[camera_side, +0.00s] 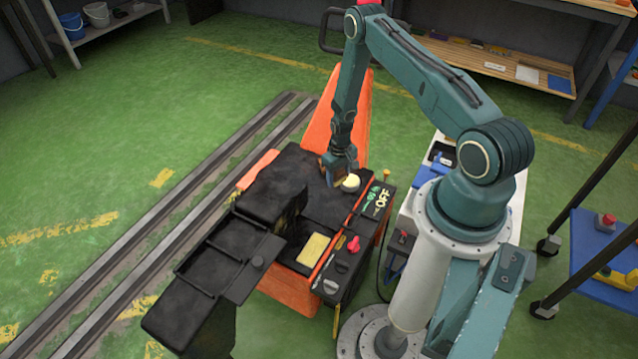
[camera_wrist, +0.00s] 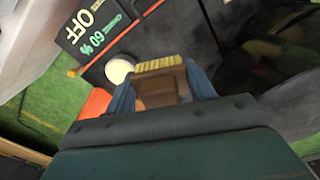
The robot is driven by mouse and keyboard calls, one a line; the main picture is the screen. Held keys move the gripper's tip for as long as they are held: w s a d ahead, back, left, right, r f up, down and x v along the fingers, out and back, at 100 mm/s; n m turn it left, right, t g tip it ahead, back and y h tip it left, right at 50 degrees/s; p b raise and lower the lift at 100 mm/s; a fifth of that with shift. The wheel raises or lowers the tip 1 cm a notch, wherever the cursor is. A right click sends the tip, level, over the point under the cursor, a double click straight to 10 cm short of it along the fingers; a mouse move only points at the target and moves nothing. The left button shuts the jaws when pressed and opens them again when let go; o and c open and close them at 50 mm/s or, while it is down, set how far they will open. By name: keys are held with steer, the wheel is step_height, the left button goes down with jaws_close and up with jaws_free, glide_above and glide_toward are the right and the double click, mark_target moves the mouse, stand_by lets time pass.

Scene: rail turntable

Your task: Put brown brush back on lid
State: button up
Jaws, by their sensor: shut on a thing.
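My gripper (camera_side: 338,176) is low over the black top of the orange machine, which looks like the lid (camera_side: 322,207). In the wrist view my gripper (camera_wrist: 160,82) has its two blue fingers on either side of the brown brush (camera_wrist: 158,92), shut on it. The brush has a brown body and a strip of pale yellow bristles along its far edge. In the side view the fingers mostly hide the brush. I cannot tell whether it touches the black surface.
A pale round knob (camera_side: 350,183) stands close beside my gripper. A dark panel (camera_side: 378,200) marked OFF and 60 % is to the right. A yellow block (camera_side: 314,249) lies nearer the front, beside black trays (camera_side: 225,250). Rails (camera_side: 190,200) run along the left floor.

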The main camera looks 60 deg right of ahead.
glide_above(337, 206)
step_height(337, 206, down, 9)
steer(key=shift+w+r, duration=0.1)
steer(key=shift+r, duration=0.05)
steer(key=shift+f, duration=1.9)
steer(key=shift+f, duration=0.15)
steer(key=o, duration=1)
steer(key=shift+o, duration=0.2)
steer(key=shift+r, duration=6.15)
